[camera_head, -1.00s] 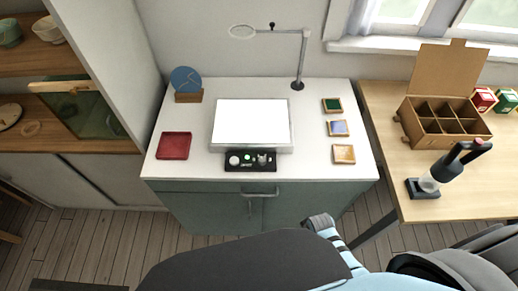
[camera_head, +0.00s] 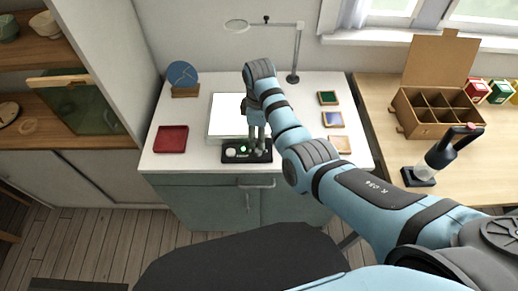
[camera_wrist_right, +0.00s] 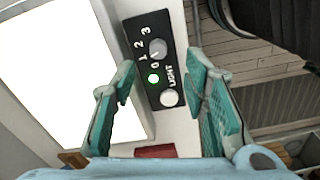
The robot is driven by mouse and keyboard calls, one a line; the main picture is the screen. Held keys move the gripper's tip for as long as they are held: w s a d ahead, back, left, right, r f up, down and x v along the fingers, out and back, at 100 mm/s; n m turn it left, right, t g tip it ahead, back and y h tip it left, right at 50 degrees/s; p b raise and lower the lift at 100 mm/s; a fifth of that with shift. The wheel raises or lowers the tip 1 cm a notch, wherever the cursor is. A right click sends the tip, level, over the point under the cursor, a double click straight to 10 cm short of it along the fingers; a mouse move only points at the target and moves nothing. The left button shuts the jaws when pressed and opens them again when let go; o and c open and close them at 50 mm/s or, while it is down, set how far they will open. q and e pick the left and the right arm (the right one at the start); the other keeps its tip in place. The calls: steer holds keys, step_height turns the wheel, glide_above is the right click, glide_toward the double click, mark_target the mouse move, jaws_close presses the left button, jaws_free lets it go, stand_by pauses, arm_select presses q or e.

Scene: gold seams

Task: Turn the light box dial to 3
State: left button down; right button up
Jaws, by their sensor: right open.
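The light box (camera_head: 225,108) is a lit white panel on the cabinet top. Its black control strip (camera_head: 247,159) runs along the front edge and shows large in the right wrist view (camera_wrist_right: 135,30). The grey dial (camera_wrist_right: 158,48) sits beside the printed numbers 0 to 3; its setting is too small to read surely. A round white button (camera_wrist_right: 168,97) marked LIGHT and a glowing green lamp (camera_wrist_right: 154,78) are beside it. My right gripper (camera_head: 258,149) points down over the strip's right part, open; its teal fingers (camera_wrist_right: 165,90) are apart with nothing between them. My left gripper is out of view.
A red tray (camera_head: 171,139) lies left of the light box and a blue disc on a stand (camera_head: 183,76) behind it. Small framed tiles (camera_head: 333,119) line the right side. A magnifier lamp (camera_head: 293,60) stands behind. Bare white top lies between.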

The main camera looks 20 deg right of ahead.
mark_target(258, 152)
step_height(258, 152, down, 8)
steer(key=shift+w+r+b, duration=0.15)
steer(key=shift+r+b, duration=0.1)
steer(key=shift+b, duration=0.8)
steer(key=shift+r, duration=0.1)
jaws_close()
